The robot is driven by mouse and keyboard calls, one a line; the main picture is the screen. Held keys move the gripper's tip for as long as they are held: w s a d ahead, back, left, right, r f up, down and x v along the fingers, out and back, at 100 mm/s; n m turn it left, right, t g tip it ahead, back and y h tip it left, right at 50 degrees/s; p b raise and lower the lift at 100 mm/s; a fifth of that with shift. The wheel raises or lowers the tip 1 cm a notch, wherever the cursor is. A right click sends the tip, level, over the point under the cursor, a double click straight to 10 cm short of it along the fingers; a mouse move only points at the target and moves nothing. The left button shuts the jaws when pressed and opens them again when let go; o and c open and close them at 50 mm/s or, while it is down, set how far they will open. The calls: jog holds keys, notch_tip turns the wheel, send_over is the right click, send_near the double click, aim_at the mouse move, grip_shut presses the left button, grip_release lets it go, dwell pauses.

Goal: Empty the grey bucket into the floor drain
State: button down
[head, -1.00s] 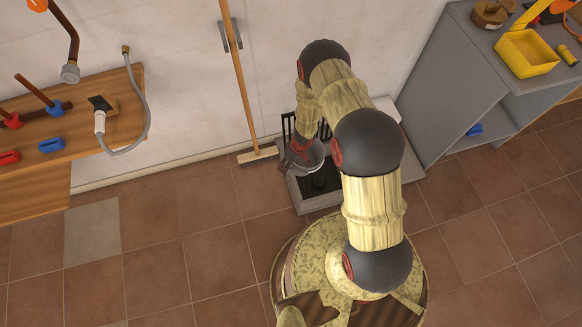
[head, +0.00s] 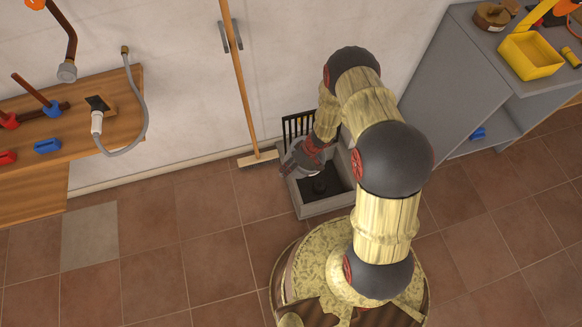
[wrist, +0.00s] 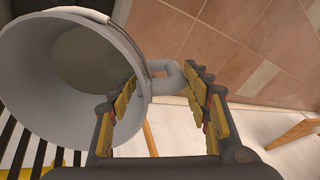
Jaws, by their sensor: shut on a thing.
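The grey bucket (head: 299,157) is held tilted over the back left of a low grey floor basin (head: 338,207) with a dark bottom, the drain. My gripper (head: 311,153) is at the bucket's right side, shut on its handle. In the wrist view the bucket (wrist: 45,105) fills the left, its round mouth facing the camera. A loop-shaped grey handle (wrist: 172,76) sits between the finger pads of my gripper (wrist: 165,95). A dull beige-grey surface shows inside the bucket; I cannot tell whether it is liquid. No stream is visible.
A black barred rack (head: 297,125) stands at the basin's back. A broom (head: 243,90) leans on the wall just left. A grey shelf unit (head: 450,90) stands right, a wooden bench (head: 110,120) left. Tiled floor to the left is clear.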

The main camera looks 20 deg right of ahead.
jog(key=shift+d+r, duration=0.1)
dwell(0.3)
jog(key=shift+d+r+y, duration=0.2)
jog(key=shift+y, duration=0.2)
jog(key=shift+s+d+r+t+y, duration=0.2)
jog(key=shift+r+t+y, duration=0.2)
jog(key=shift+r+y, duration=0.2)
jog(key=shift+d, duration=0.1)
jog(key=shift+s+d+r+t+y, duration=0.15)
jog(key=shift+d+r+t+y, duration=0.15)
jog(key=shift+y, duration=0.3)
jog(key=shift+s+d+r+t+y, duration=0.1)
jog(key=shift+d+t+y, duration=0.1)
jog(key=shift+d+y, duration=0.3)
jog(key=shift+a, duration=0.1)
jog(key=shift+d+y, duration=0.2)
jog(key=shift+y, duration=0.1)
